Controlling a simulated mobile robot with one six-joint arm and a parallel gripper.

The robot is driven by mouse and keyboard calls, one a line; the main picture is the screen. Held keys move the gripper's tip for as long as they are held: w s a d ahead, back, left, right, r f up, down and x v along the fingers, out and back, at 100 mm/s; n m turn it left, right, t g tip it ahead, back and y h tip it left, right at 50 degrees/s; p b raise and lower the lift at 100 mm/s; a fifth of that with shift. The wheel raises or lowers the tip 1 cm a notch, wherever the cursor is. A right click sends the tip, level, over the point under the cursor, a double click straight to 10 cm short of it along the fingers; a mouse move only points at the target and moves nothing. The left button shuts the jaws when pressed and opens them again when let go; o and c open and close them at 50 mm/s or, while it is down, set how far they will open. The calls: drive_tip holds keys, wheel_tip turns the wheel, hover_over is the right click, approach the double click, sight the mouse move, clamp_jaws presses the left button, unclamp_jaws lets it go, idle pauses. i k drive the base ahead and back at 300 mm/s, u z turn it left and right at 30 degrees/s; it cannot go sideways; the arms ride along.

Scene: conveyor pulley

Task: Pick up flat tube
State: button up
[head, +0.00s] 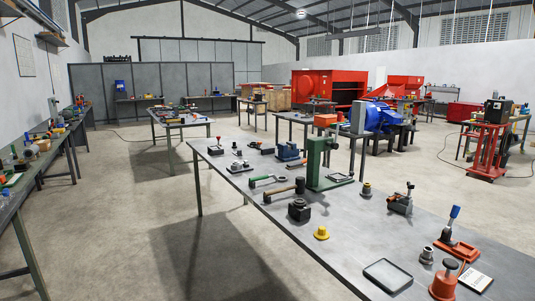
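A long grey worktable (345,230) runs from the centre to the lower right and bears many small parts. I cannot tell for certain which one is the flat tube. A short grey ring-like part (427,256) stands near the right front. A small brownish flanged part (366,190) stands near the middle of the table. A yellow flanged part (321,233) stands near its left edge. A shallow dark-rimmed tray (388,275) lies at the front. My gripper is not in view.
A green press (315,160), a hammer (285,190), a blue-handled clamp (453,232) on a red base and an orange-red container (444,280) crowd the table. A side bench (22,195) stands at left. Concrete floor (130,225) lies open between them.

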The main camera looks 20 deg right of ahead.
sight(269, 150)
drive_tip(key=u, duration=0.3)
drive_tip(key=k, duration=0.95)
drive_tip(key=u, duration=0.45)
drive_tip(key=k, duration=0.4)
drive_tip(key=i, duration=1.15)
drive_tip(key=z, duration=0.5)
drive_tip(key=i, duration=0.75)
drive_tip(key=z, duration=0.35)
drive_tip(key=i, duration=1.55)
drive_tip(key=z, duration=0.1)
